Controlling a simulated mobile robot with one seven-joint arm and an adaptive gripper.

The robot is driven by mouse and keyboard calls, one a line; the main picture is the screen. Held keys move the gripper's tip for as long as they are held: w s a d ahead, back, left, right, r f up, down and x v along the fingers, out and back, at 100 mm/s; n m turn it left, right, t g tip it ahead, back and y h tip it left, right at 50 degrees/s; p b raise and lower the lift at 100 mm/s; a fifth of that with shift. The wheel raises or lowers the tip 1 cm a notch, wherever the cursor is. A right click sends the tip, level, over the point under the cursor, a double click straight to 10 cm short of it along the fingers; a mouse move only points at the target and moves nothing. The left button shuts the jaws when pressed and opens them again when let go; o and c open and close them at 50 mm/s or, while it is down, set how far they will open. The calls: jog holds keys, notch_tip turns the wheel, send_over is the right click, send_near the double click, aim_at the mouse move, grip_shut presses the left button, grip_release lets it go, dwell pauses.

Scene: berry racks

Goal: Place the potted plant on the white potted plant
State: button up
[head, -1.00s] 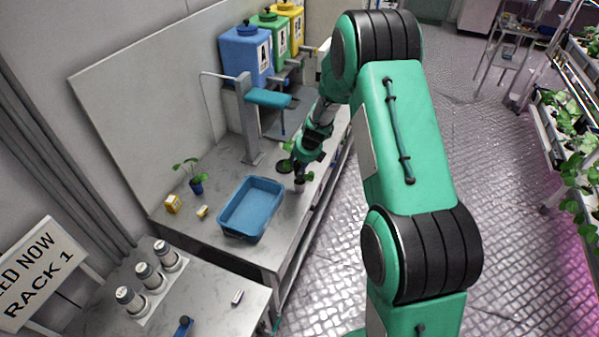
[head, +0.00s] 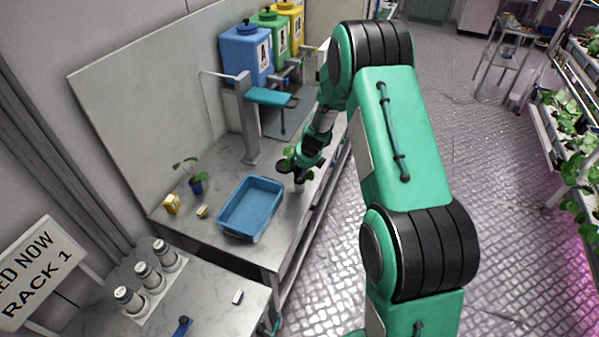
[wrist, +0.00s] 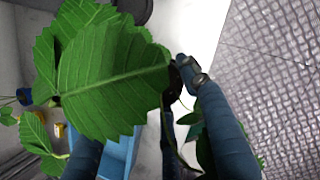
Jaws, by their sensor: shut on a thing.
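My gripper (head: 301,170) is over the right part of the steel bench, just right of the blue tray. It is shut on a leafy potted plant (wrist: 110,80), whose broad green leaves fill much of the wrist view and hide most of the grip. In the head view its leaves (head: 287,154) show beside the gripper. A small pale pot (head: 299,186) shows just under the fingers; I cannot tell whether it is lifted or touches the bench. Another plant in a blue pot (head: 196,186) stands at the back left of the bench. I cannot make out a separate white potted plant.
The blue tray (head: 226,226) stands near the bench's front edge. Yellow boxes (head: 172,204) are left of it. A stand with a teal arm (head: 268,97) and coloured canisters (head: 246,55) are behind. Several bottles (head: 150,276) stand on the nearer table. Plant racks (head: 549,130) line the right.

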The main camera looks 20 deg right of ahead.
jog(key=o, duration=1.2)
jog(key=shift+f, duration=0.1)
jog(key=p+v, duration=0.1)
jog(key=v, duration=1.1)
